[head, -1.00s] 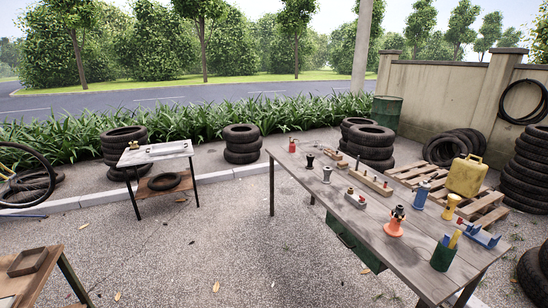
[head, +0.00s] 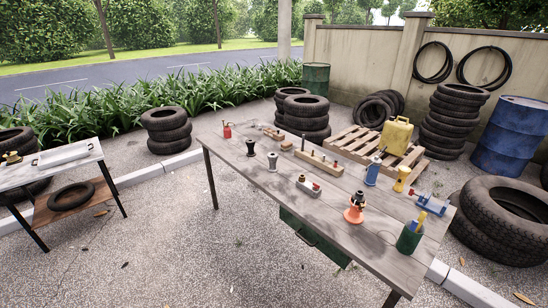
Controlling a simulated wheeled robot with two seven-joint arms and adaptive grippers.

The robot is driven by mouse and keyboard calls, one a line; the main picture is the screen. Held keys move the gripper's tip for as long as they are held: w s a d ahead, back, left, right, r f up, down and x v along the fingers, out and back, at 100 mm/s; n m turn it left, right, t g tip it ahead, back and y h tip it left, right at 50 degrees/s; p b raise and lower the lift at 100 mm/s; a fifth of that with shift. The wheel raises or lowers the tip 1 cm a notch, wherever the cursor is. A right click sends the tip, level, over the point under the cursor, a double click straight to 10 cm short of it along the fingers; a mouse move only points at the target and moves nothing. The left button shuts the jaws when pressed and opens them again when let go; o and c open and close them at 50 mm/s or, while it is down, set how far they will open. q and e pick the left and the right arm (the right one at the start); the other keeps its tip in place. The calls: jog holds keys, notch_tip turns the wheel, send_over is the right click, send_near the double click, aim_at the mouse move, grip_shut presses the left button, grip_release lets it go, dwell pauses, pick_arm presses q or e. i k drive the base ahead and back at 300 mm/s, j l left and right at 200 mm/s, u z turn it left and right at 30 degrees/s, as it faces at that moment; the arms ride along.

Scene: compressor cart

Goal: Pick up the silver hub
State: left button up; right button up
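Two small spool-shaped parts stand upright near the left end of the long grey wooden table (head: 225,160). One is a dark part (head: 250,148); the other is a greyer part (head: 273,161), just in front and to the right of it. The greyer one may be the silver hub, but at this size I cannot be sure. An orange-based part with a dark top (head: 355,208) stands nearer the table's front right. Neither of my grippers is in view.
A red bottle (head: 227,130), a wooden block with pegs (head: 318,162), a blue bottle (head: 373,172), a yellow part (head: 402,178) and a green cup (head: 409,237) share the table. A smaller table (head: 50,170) stands left. Gravel before the long table is clear.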

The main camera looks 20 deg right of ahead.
aim_at(272, 156)
jog(key=i+z, duration=0.25)
jog(key=i, duration=0.25)
jog(key=i+j+z, duration=0.2)
jog(key=i, duration=0.25)
jog(key=i+j+z, duration=0.25)
jog(key=i, duration=0.2)
